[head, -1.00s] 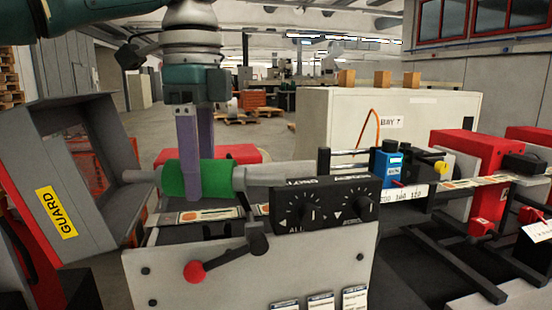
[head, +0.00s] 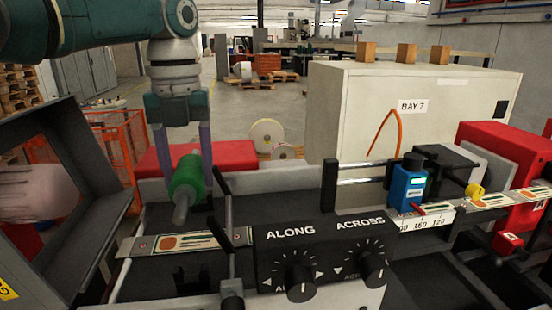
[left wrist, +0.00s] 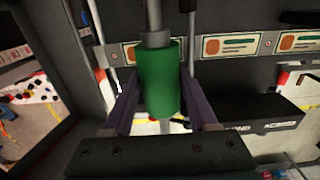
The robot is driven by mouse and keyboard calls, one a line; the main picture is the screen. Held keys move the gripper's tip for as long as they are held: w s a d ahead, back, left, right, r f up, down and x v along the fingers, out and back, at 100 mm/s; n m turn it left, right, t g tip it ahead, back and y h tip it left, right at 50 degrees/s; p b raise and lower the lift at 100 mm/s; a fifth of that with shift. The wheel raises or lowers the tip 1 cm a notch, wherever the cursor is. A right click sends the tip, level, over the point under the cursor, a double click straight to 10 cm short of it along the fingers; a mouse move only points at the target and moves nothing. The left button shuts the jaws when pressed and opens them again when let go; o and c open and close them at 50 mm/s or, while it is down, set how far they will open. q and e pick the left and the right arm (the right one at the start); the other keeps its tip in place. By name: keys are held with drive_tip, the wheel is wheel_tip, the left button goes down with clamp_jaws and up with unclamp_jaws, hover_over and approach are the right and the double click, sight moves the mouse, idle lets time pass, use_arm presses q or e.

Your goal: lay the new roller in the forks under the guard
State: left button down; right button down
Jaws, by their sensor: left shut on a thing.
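The new roller, a green sleeve on a grey shaft (head: 187,178), is between the purple fingers of my left gripper (head: 183,165), above the machine's left end. Its shaft points toward the head camera and tilts down at the near end. The left wrist view shows the green sleeve (left wrist: 160,80) between both fingers, with shaft at each end. The grey guard (head: 85,200) stands open at the left; part of its yellow label (head: 6,289) shows. I cannot clearly make out the forks. My right gripper is out of view.
The label strip (head: 185,242) runs below the roller. Thin dark rods (head: 229,235) stand just right of it. A black dial panel (head: 325,255) is at front centre, and a blue sensor (head: 406,186) is farther right. A red block (head: 230,156) lies behind the gripper.

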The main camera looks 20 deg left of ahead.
use_arm(q)
drive_tip(key=shift+s+f+b, duration=0.15)
drive_tip(key=shift+f+b, duration=0.9)
drive_tip(key=shift+f, duration=0.25)
wheel_tip(320, 180, down, 7)
drive_tip(key=b, duration=0.6)
drive_tip(key=shift+r, duration=0.2)
drive_tip(key=shift+f, duration=0.25)
drive_tip(key=shift+c, duration=0.5)
unclamp_jaws()
drive_tip(key=shift+r+p, duration=3.6)
drive_tip(key=shift+r, duration=0.65)
